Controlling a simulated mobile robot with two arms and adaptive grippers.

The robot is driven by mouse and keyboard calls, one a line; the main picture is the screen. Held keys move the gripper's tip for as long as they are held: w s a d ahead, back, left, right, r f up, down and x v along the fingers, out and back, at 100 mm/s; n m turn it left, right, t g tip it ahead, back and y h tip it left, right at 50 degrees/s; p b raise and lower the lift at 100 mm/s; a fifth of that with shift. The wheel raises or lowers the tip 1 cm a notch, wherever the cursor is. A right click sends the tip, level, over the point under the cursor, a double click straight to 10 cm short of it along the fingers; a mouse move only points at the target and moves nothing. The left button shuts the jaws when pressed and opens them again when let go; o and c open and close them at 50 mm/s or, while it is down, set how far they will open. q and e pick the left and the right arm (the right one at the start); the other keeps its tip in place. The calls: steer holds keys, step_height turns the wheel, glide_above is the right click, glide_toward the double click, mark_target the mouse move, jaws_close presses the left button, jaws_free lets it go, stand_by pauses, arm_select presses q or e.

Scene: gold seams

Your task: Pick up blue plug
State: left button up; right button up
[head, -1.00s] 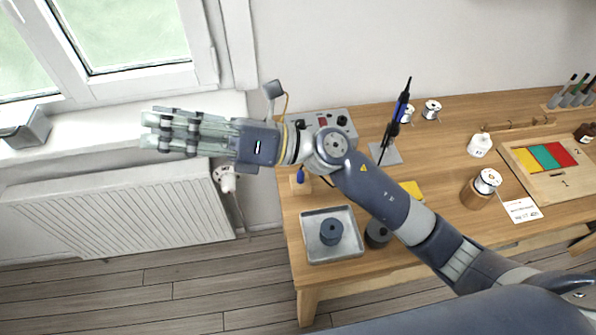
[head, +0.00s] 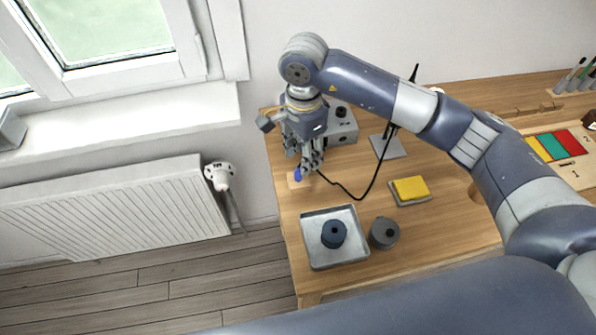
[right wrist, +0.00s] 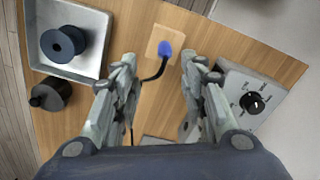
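The blue plug (head: 298,175) sits on a small light wooden block (head: 294,183) near the left edge of the table, with a black cable running from it. In the right wrist view the blue plug (right wrist: 165,49) shows beyond and between the spread fingers. My right gripper (head: 312,166) points down just above and beside the plug; in the right wrist view (right wrist: 160,75) its fingers are apart with nothing between them. I cannot tell from the head view how high the fingertips are. My left gripper is not in view.
A grey control box (head: 342,126) with knobs stands behind my gripper. In front are a metal tray (head: 318,257) holding a dark spool (head: 333,234), and a dark round container (head: 384,233). A yellow sponge (head: 410,188) lies to the right. A radiator (head: 115,210) is left of the table.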

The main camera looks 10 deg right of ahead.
mark_target(298, 171)
steer(key=shift+f, duration=0.9)
steer(key=shift+a+f+p, duration=0.2)
steer(key=shift+f+p, duration=0.45)
steer(key=f, duration=0.1)
steer(key=f+p, duration=0.1)
steer(key=f, duration=0.1)
steer(key=shift+w+a+f, duration=0.2)
steer(key=shift+a+f, duration=0.1)
steer(key=shift+f, duration=0.35)
jaws_close()
